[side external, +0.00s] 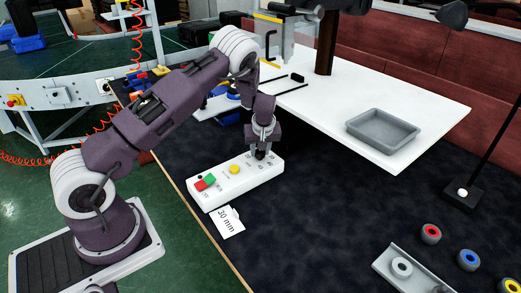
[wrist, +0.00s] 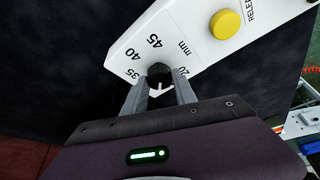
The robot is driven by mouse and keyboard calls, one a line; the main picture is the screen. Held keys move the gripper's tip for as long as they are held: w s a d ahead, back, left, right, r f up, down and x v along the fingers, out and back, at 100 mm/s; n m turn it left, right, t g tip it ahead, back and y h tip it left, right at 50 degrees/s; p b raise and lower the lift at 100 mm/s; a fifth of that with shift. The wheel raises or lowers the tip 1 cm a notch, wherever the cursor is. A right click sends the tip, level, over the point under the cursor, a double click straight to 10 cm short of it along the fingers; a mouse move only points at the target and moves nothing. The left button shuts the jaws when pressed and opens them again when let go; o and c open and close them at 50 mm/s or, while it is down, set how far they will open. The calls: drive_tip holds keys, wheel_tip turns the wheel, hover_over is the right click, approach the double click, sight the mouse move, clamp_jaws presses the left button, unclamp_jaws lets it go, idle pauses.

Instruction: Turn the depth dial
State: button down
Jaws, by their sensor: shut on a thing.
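The depth dial (wrist: 158,70) is a dark round knob with a white pointer mark, on the end of a white control box (side external: 234,184). My gripper (side external: 261,153) comes down onto that end of the box. In the wrist view its two fingers (wrist: 161,84) stand on either side of the dial and are shut on it. The white pointer faces the gripper side, away from the 45. The numbers 35, 40, 45 and 20 mm show around the dial; the gripper side of the scale is hidden. A white card (side external: 227,222) reading "30 mm" lies in front of the box.
The box also carries a yellow button (side external: 234,169), a green button (side external: 209,180) and a red button (side external: 201,186). A grey tray (side external: 383,130) sits on the white table at the right. Red, blue and yellow ringed parts lie at the front right. The dark mat between is clear.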

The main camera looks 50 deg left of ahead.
drive_tip(key=shift+a+m+t+h, duration=0.1)
drive_tip(key=shift+m+t+h, duration=0.2)
drive_tip(key=shift+m, duration=0.8)
drive_tip(key=shift+m+t+h, duration=0.2)
drive_tip(key=shift+m+t, duration=0.2)
drive_tip(key=shift+m, duration=0.7)
drive_tip(key=c, duration=1)
unclamp_jaws()
drive_tip(key=shift+s, duration=0.1)
drive_tip(key=v, duration=0.7)
